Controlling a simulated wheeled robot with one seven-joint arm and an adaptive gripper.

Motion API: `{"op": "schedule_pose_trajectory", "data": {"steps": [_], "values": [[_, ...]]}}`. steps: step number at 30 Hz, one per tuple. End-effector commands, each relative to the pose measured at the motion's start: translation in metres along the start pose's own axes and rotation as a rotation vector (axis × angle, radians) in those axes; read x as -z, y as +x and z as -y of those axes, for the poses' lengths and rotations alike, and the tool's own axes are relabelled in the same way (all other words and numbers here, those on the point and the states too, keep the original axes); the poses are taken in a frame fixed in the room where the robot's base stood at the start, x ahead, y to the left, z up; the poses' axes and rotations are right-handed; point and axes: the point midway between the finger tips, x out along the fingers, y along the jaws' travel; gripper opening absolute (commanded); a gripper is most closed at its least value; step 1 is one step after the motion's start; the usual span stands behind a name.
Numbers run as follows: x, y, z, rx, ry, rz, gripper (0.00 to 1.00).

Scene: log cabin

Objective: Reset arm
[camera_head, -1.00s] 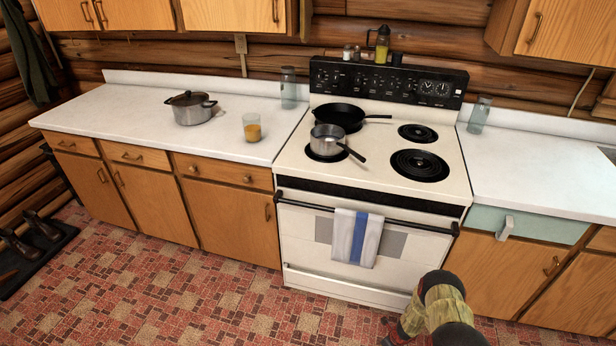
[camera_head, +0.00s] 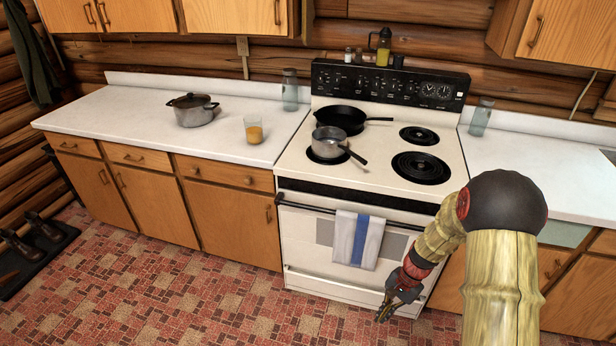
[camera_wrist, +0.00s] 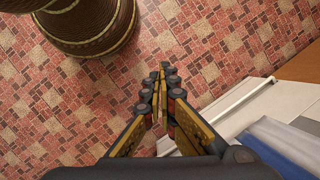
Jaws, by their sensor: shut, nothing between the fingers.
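My gripper (camera_head: 384,314) hangs low in front of the oven's lower front, at the right of the towel, pointing down toward the floor. Its fingers are shut and empty. In the wrist view the closed fingertips (camera_wrist: 163,70) stand over the red patterned floor. My arm, with pale wood-like links and a dark round joint, covers part of the right-hand cabinets in the head view.
The white stove (camera_head: 290,222) carries a black pan (camera_head: 338,117) and a grey saucepan (camera_head: 328,143). A striped towel (camera_head: 358,240) hangs on the oven handle, close to my gripper. A pot (camera_head: 193,112) and a glass (camera_head: 253,131) stand on the left counter (camera_head: 120,115).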

Motion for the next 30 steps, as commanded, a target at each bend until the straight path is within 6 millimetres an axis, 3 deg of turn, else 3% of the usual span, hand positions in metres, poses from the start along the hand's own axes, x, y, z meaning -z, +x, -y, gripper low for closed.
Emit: {"op": "schedule_pose_trajectory", "data": {"steps": [1, 3, 12, 21, 30], "values": [[-0.014, -0.022, -0.001, -0.007, -0.064, -0.014, 0.0], [-0.032, -0.048, -0.005, -0.02, -0.15, -0.029, 0.0], [-0.107, -0.14, -0.032, -0.083, -0.459, -0.117, 0.0], [-0.174, -0.205, -0.067, -0.132, -0.666, -0.252, 0.0], [-0.228, -0.255, -0.094, -0.124, -0.779, -0.45, 0.0]]}}
